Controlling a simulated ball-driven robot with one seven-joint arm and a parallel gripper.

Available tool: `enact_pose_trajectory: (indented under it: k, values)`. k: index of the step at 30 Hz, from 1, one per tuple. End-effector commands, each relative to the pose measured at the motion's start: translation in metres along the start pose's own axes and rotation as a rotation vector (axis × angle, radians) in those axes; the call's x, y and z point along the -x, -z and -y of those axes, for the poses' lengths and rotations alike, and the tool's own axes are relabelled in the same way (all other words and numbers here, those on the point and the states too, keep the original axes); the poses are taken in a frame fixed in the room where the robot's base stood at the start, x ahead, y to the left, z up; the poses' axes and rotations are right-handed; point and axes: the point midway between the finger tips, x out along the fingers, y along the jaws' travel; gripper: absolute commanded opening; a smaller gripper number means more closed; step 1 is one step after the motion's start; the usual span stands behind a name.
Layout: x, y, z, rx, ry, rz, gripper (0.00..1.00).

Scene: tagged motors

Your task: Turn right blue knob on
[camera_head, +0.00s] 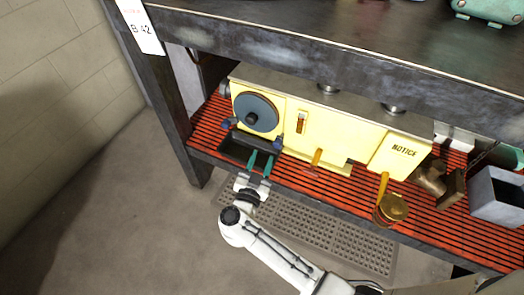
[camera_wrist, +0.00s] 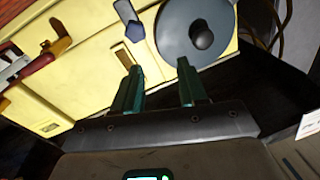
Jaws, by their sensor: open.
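The right blue knob (camera_head: 279,141) sits low on the front of a yellow machine (camera_head: 340,131), right of a dark round disc (camera_head: 255,112). It also shows at the top of the wrist view (camera_wrist: 128,18), beside the grey-blue disc (camera_wrist: 190,30). A second blue knob (camera_head: 228,124) sits left of the disc. My gripper (camera_head: 260,163) is open, its two green fingers apart with nothing between them. In the head view the fingers are below and slightly left of the right knob. In the wrist view the fingertips (camera_wrist: 160,72) are short of it, with a gap.
A black tray (camera_head: 239,150) lies on the red slatted shelf (camera_head: 325,182) under the disc, close to my fingers. An orange-handled valve (camera_head: 317,160) and a brass cup (camera_head: 391,208) are to the right. The dark tabletop (camera_head: 330,20) overhangs the machine.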

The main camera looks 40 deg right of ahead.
Motion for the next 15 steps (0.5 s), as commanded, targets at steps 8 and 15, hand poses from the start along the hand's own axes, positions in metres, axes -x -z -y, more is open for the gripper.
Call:
enact_pose_trajectory:
  k: [8, 15]
  values:
    - [-0.001, -0.024, -0.031, 0.065, -0.153, 0.027, 0.42]
    - [-0.034, -0.025, -0.037, 0.062, -0.155, 0.024, 0.42]
